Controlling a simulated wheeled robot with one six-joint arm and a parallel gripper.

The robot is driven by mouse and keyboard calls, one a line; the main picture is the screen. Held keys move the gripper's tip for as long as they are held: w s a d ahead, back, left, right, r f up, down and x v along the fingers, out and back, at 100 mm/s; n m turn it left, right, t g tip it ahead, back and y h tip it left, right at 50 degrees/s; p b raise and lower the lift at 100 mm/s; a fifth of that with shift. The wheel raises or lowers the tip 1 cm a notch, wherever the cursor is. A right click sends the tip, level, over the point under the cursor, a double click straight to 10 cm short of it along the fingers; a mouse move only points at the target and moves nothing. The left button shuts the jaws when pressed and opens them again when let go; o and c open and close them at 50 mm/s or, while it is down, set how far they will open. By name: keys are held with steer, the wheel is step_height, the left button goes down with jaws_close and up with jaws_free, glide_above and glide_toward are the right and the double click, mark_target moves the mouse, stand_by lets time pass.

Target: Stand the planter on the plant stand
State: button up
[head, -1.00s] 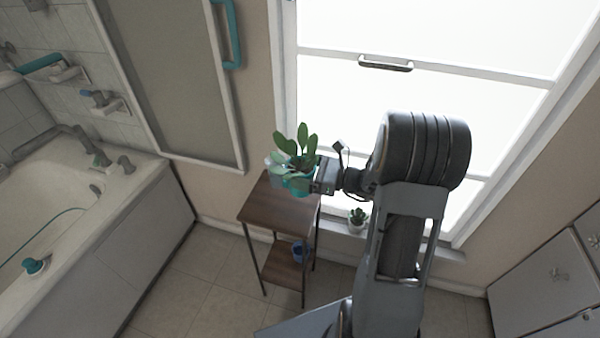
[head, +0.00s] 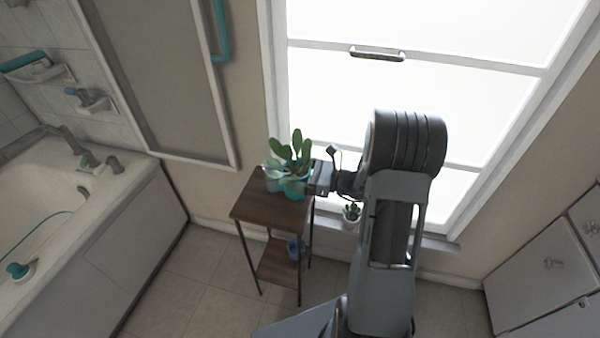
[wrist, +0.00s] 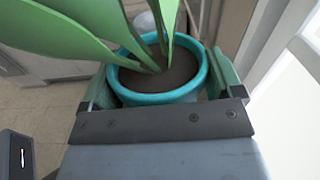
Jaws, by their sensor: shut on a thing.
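The planter is a teal pot (head: 293,187) with dark soil and broad green leaves. In the head view it is at the back right of the wooden plant stand's top (head: 262,208). I cannot tell whether its base touches the top. My gripper (head: 312,182) reaches it from the right and is shut on it. In the wrist view the teal rim (wrist: 158,97) sits upright between my two fingers (wrist: 162,92), and the leaves lean to the upper left. The pot's lower part is hidden there.
A pale grey-blue pot (head: 271,178) stands on the stand's top just left of the planter. The bathtub (head: 110,215) is at left, drawers (head: 545,285) at right.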

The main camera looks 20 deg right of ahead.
steer(key=o, duration=1.7)
steer(key=shift+s+d, duration=0.1)
steer(key=shift+d, duration=0.1)
steer(key=p+v, duration=0.1)
steer(key=v, duration=1)
steer(key=shift+s+d, duration=0.2)
steer(key=shift+d, duration=0.05)
